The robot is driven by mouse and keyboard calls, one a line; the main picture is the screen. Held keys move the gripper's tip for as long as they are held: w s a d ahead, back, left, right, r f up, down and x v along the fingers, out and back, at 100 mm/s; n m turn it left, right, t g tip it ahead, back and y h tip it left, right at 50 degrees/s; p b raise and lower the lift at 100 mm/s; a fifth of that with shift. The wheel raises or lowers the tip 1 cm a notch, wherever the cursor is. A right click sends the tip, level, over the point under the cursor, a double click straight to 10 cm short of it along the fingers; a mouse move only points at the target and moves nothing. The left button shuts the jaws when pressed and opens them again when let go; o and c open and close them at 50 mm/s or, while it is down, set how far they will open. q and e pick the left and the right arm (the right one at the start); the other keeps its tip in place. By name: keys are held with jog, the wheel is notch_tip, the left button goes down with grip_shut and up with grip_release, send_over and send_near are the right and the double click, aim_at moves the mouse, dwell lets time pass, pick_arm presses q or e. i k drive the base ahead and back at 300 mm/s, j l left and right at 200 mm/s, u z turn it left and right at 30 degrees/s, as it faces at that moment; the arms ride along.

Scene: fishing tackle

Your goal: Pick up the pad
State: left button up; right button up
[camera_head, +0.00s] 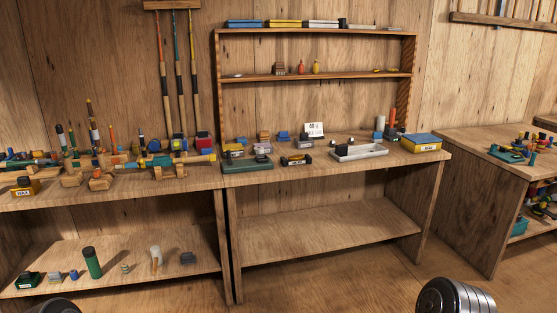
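I cannot tell for sure which thing is the pad. A flat green piece (248,163) lies at the front left of the middle workbench (330,168). A small dark grey block (188,257) lies on the lower shelf of the left bench. Both are small in view and nothing touches them from my side. Dark, rounded parts of my arms show at the bottom edge, left and right. No gripper fingers show, so I cannot see either gripper's state.
A grey tray (359,152) and a yellow and blue box (420,142) stand on the middle bench among small tackle. The left bench top (120,190) is crowded with rods and reels. The middle lower shelf (320,226) is bare. Another bench (470,149) stands at right.

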aim_at(377, 137)
jog(key=i+z, duration=0.15)
jog(key=i, duration=0.6)
jog(key=i+j+z, duration=0.15)
jog(key=i, duration=0.65)
jog(key=i+l+z, duration=0.15)
jog(key=i+z, duration=0.25)
jog(key=i, duration=0.15)
jog(key=i+z, duration=0.45)
jog(key=i+l+u, duration=0.75)
jog(key=i, duration=0.15)
jog(key=i+l+u, duration=0.35)
jog(key=l, duration=0.2)
jog(key=i+l+u, duration=0.35)
jog(key=l, duration=0.3)
jog(key=k, duration=0.05)
